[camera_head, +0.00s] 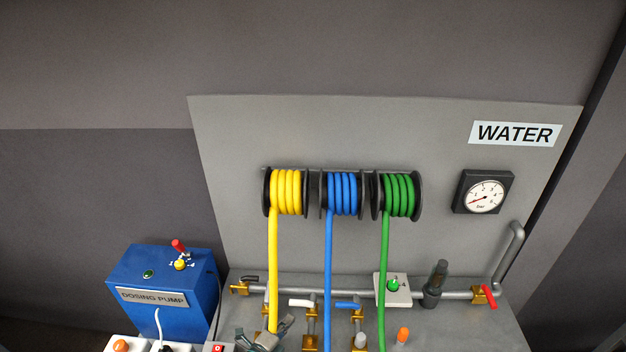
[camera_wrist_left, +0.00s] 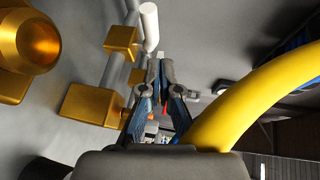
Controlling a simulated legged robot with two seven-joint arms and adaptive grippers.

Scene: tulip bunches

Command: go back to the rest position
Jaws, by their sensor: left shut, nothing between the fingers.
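My left gripper (camera_head: 267,337) shows at the bottom edge of the head view, close to the lower part of the yellow hose (camera_head: 272,270). In the left wrist view the fingers of my left gripper (camera_wrist_left: 158,88) are shut, with nothing held between them. The yellow hose (camera_wrist_left: 262,95) curves past the right side of the fingers there. Brass fittings (camera_wrist_left: 92,104) on a grey pipe lie to the left of the fingers. Whether the gripper touches the hose cannot be told. My right gripper is not in view.
A blue dosing pump (camera_head: 165,295) stands left of the gripper. Blue (camera_head: 328,260) and green (camera_head: 385,265) hoses hang from reels to the right. A pipe with valves, including a red-handled one (camera_head: 489,295), runs along the panel. The upper wall area is clear.

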